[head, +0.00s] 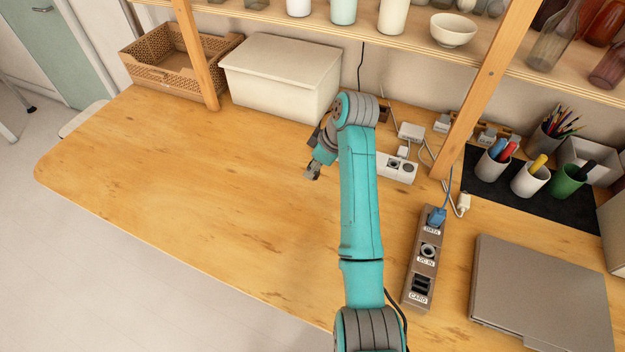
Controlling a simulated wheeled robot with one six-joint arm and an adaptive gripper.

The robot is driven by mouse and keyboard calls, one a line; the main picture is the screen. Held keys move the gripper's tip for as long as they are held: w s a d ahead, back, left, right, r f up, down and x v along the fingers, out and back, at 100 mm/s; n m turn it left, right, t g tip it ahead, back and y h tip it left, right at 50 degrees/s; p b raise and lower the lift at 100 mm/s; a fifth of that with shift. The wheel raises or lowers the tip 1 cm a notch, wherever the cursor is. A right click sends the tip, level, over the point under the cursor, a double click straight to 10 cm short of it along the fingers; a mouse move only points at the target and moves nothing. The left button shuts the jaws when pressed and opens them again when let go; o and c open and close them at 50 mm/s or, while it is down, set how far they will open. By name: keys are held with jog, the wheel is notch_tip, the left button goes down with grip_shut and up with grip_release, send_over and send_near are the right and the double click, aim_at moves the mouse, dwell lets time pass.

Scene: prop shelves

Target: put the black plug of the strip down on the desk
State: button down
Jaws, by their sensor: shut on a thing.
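My gripper (313,173) is over the open middle of the desk (200,190), left of my teal arm, pointing down. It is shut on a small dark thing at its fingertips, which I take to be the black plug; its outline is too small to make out. I cannot tell whether it touches the desk. The white power strip (405,174) lies right of my arm, near the back of the desk. Dark round sockets show on its top, and its left end is hidden behind my arm.
A labelled grey-brown panel (421,268) with a blue plug (437,216), a laptop (540,290) and pen cups (530,178) are on the right. A white lidded box (280,85) and basket (165,75) stand behind. The desk's left and middle are clear.

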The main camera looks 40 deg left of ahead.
aim_at(314, 178)
jog(key=shift+f, duration=2.45)
jog(key=shift+f, duration=0.1)
jog(key=c, duration=0.9)
grip_release()
jog(key=shift+c, duration=0.2)
